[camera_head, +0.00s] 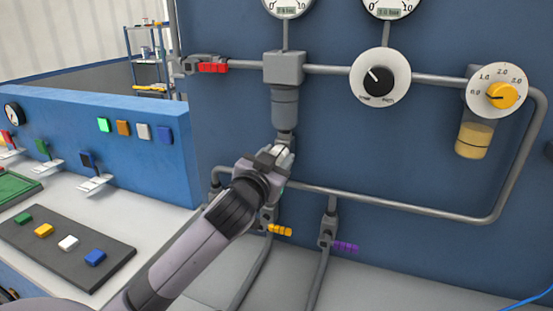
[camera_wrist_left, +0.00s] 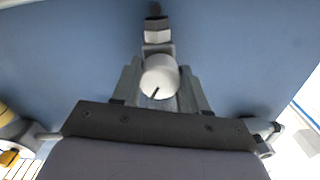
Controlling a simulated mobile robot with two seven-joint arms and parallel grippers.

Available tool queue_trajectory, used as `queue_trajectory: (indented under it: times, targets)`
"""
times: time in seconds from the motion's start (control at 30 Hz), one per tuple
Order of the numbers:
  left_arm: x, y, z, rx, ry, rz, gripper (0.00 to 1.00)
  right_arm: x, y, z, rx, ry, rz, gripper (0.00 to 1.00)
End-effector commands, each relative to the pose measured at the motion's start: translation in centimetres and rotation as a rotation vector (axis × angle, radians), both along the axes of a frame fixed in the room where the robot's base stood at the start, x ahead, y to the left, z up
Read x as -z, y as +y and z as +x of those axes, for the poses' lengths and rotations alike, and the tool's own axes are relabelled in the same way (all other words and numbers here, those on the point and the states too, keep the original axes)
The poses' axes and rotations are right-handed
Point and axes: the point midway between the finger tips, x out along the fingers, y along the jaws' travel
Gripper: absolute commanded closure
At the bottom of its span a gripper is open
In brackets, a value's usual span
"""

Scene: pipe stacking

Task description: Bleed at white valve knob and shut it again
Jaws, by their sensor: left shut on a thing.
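The white valve knob (camera_wrist_left: 160,77) sits between the two fingers of my left gripper (camera_wrist_left: 159,86) in the left wrist view. Its black mark points down and slightly left there. The gripper is shut on the knob. In the head view my left gripper (camera_head: 275,160) is just below the grey cylindrical bowl (camera_head: 285,108) of the filter unit. The gripper largely hides the knob in that view. My right gripper is not in view.
Grey pipes (camera_head: 400,206) run across the blue panel around my arm. A yellow-handled valve (camera_head: 280,230) and a purple-handled valve (camera_head: 345,247) are below the gripper. A red lever (camera_head: 213,67), a black-and-white dial (camera_head: 380,78) and a yellow knob (camera_head: 501,95) are higher up.

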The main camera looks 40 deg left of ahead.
Motion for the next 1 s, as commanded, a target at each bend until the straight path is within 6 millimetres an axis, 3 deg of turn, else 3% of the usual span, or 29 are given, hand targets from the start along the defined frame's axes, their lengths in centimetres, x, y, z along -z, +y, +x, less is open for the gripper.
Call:
queue_trajectory:
  times: [1.0]
  targets:
    - [0.35, 0.16, -0.04, 0.000, 0.224, 0.881, 0.87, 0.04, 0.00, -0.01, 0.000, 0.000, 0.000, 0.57]
